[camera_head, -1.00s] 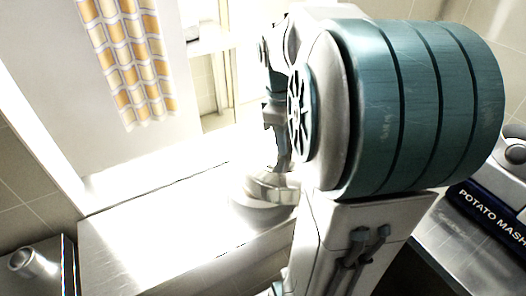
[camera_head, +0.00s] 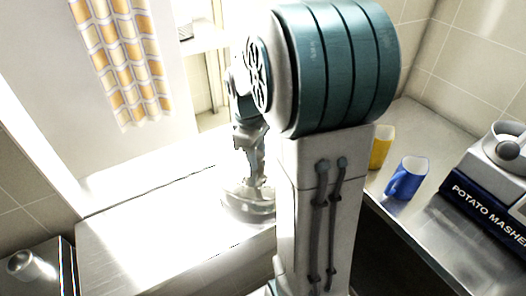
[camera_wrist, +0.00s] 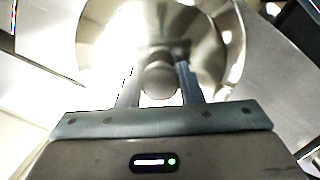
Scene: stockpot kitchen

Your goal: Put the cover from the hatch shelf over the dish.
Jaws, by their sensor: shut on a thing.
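The cover (camera_head: 248,208) is a round, shiny, pale dome low over the bright counter, partly hidden by my arm. In the wrist view the cover (camera_wrist: 100,45) fills the upper middle, with its round knob (camera_wrist: 158,80) between the fingers. My gripper (camera_wrist: 160,85) is shut on this knob; it also shows above the cover in the head view (camera_head: 254,180). I cannot make out the dish. Glare hides whether the cover touches the surface below it.
A pale counter (camera_head: 130,235) runs below the window. A patterned curtain (camera_head: 122,65) hangs at upper left. A yellow mug (camera_head: 381,148), a blue mug (camera_head: 408,178) and a potato masher box (camera_head: 480,208) stand at right.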

